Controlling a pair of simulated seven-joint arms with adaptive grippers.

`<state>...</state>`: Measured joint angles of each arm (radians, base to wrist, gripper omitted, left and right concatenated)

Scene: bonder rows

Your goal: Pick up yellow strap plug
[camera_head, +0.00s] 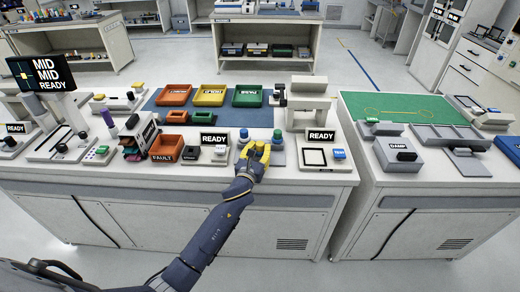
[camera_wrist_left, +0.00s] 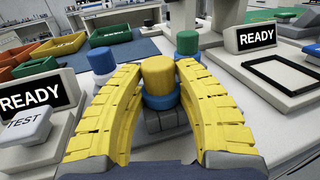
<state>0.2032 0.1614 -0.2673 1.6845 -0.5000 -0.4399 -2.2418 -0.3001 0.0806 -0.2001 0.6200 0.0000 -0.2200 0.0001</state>
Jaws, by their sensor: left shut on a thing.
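The yellow strap plug (camera_wrist_left: 158,74) is a short upright cylinder with a blue collar (camera_wrist_left: 160,100) below it. In the left wrist view it stands between the tips of my left gripper (camera_wrist_left: 159,84), whose yellow fingers are shut on it from both sides. I cannot tell whether its base is clear of the rack. In the head view my left gripper (camera_head: 257,148) is over the front of the bench and mostly hides the plug. A blue-topped plug (camera_wrist_left: 102,60) stands to its left and a green-topped plug (camera_wrist_left: 187,43) behind to its right. My right gripper is not in view.
A READY display (camera_head: 214,138) with small fixtures stands left of my gripper. Another READY display (camera_head: 321,135) and a black-framed plate (camera_head: 315,157) are to the right. Orange (camera_head: 175,95), yellow (camera_head: 210,95) and green (camera_head: 247,96) trays lie behind on a blue mat (camera_head: 200,117).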

